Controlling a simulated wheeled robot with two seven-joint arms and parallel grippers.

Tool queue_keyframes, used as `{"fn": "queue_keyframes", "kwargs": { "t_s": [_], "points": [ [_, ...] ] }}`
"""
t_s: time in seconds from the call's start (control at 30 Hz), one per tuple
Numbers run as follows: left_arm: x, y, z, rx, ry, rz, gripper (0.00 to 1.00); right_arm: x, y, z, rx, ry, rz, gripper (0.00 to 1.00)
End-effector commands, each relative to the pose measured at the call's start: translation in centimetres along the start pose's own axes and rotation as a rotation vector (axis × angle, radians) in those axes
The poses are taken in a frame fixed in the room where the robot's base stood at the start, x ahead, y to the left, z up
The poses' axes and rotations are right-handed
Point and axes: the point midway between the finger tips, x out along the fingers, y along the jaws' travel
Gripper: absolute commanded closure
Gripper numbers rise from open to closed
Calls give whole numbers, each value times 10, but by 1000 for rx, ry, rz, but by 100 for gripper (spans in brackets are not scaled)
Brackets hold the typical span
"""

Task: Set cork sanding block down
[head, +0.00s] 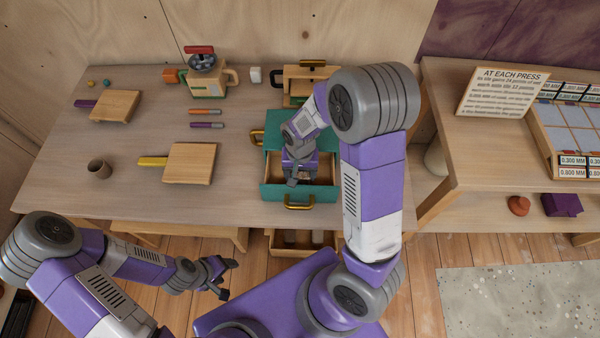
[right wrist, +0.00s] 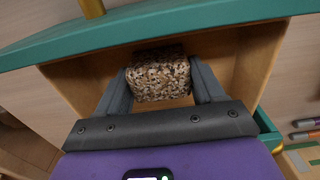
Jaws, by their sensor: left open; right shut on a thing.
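The cork sanding block (right wrist: 160,82) is a speckled brown and cream block with a dark far side. My right gripper (right wrist: 161,76) is shut on it, one finger at each side. In the head view my right gripper (head: 292,181) points down into the open drawer (head: 326,191) of the teal cabinet (head: 273,124). The block is mostly hidden there by the gripper. It is inside the drawer walls in the right wrist view; I cannot tell whether it touches the drawer floor. My left gripper (head: 225,279) is open and empty, low in front of the table.
The wooden table (head: 235,205) holds two wooden boards (head: 190,163) (head: 116,106), a brown cup (head: 99,168), marker-like sticks (head: 206,125) and a jug-like container (head: 207,83). A lower drawer (head: 290,242) stands open below. A side bench (head: 470,150) is at right.

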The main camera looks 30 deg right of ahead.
Motion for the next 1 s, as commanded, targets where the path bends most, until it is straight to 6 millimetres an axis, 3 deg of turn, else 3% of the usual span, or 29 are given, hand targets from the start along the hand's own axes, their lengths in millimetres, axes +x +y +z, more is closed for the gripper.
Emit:
{"fn": "queue_keyframes", "kwargs": {
  "t_s": [0.27,0.3,0.43,0.77,0.87,1.0],
  "points": [
    [3,-1,0,0,0,0,39,4,0,0,-1,1,-1,61],
    [2,-1,0,0,0,0,39,2,0,0,-1,1,-1,26],
    [2,0,0,0,0,0,39,2,0,0,-1,1,-1,7],
    [0,0,0,0,0,0,39,-1,0,0,-1,1,-1,7],
    [-5,2,0,0,0,0,39,-12,-1,-1,-2,4,-3,7],
    [-14,5,1,0,0,0,39,-40,-1,-1,-2,5,-4,7]
  ]
}}
